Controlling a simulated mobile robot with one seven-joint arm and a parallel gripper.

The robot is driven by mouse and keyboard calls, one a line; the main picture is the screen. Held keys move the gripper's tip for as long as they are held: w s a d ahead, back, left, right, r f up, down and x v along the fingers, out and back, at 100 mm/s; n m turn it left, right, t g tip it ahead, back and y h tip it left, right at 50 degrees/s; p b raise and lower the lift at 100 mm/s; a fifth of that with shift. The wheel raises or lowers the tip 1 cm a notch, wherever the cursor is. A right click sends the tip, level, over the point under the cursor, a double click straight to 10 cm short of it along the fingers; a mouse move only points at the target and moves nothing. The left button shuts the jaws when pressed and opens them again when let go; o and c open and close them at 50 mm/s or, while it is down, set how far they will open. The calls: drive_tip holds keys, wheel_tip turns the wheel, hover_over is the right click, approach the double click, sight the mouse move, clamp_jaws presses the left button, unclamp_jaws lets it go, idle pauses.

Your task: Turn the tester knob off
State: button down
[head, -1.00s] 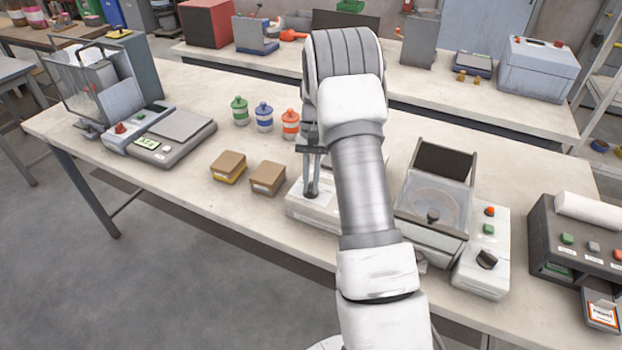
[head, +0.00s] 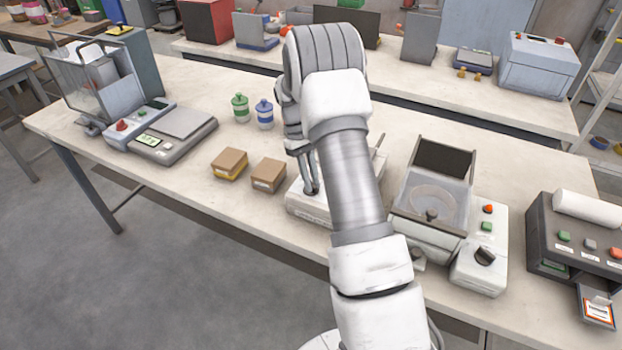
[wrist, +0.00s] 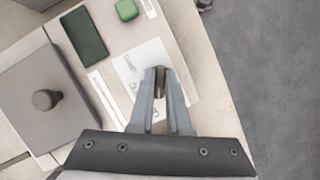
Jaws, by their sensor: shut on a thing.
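My gripper (wrist: 159,80) is shut on a dark knob (wrist: 159,90) on a white panel in the wrist view. The knob's narrow grip sits between the two grey fingers. The panel (wrist: 130,62) has a dark screen (wrist: 82,35) and a green button (wrist: 126,10) beside it. In the head view my gripper (head: 309,180) points down over a white unit (head: 300,203) on the bench. My arm hides much of that unit, and the knob does not show there. I cannot read the knob's setting.
A grey plate with a dark round handle (wrist: 45,98) lies left of the panel in the wrist view. In the head view an open-lidded machine (head: 480,270) stands to the right. Two small boxes (head: 268,174) and lidded jars (head: 264,114) stand to the left.

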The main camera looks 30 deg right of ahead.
idle(0.3)
drive_tip(key=c, duration=0.9)
unclamp_jaws()
drive_tip(key=shift+p+v, duration=0.55)
drive_tip(key=shift+v, duration=8.15)
drive_tip(key=shift+s+r, duration=0.1)
